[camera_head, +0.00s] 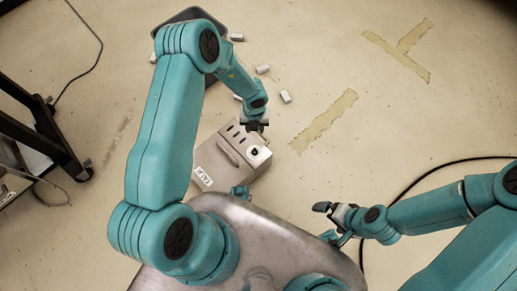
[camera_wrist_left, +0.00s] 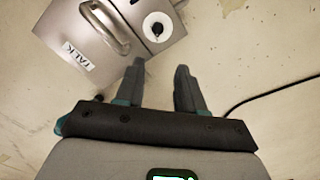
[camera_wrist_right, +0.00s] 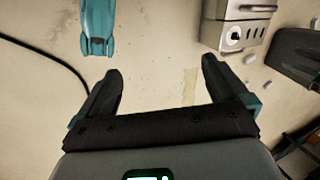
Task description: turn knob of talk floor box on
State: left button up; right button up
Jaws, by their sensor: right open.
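The talk floor box (camera_head: 216,166) is a grey metal box with a handle and a "TALK" label, on the floor ahead of my body. Its knob (camera_head: 254,152) has a black centre on a round white dial; the knob also shows in the left wrist view (camera_wrist_left: 157,29) and the right wrist view (camera_wrist_right: 234,37). I cannot tell its setting. My left gripper (camera_head: 255,125) is just beyond the knob in the head view, fingers apart and empty. My right gripper (camera_head: 326,210) is open and empty, right of the box and clear of it.
A dark bin (camera_head: 188,16) stands behind the box, with several small white blocks (camera_head: 285,96) around it. A black cable (camera_head: 420,180) curves over the floor at right. A dark metal stand (camera_head: 40,130) is at left. Floor with tape strips (camera_head: 325,120) is free at upper right.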

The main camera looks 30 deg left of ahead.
pick_arm(q)
jog(key=f+b, duration=0.3)
jog(key=f, duration=0.3)
jog(key=f+b, duration=0.2)
jog(key=f, duration=0.4)
jog(key=f+b, duration=0.3)
jog(key=f, duration=0.3)
jog(key=shift+s+a+f+b, duration=0.1)
jog(key=shift+s+f+b, duration=0.2)
jog(key=shift+s+f, duration=0.1)
pick_arm(e)
notch_tip(320, 180, down, 9)
jog(key=d, duration=0.1)
jog(key=shift+w+m, duration=0.3)
jog(key=shift+w, duration=0.1)
jog(key=shift+r, duration=0.1)
pick_arm(q)
grip_shut()
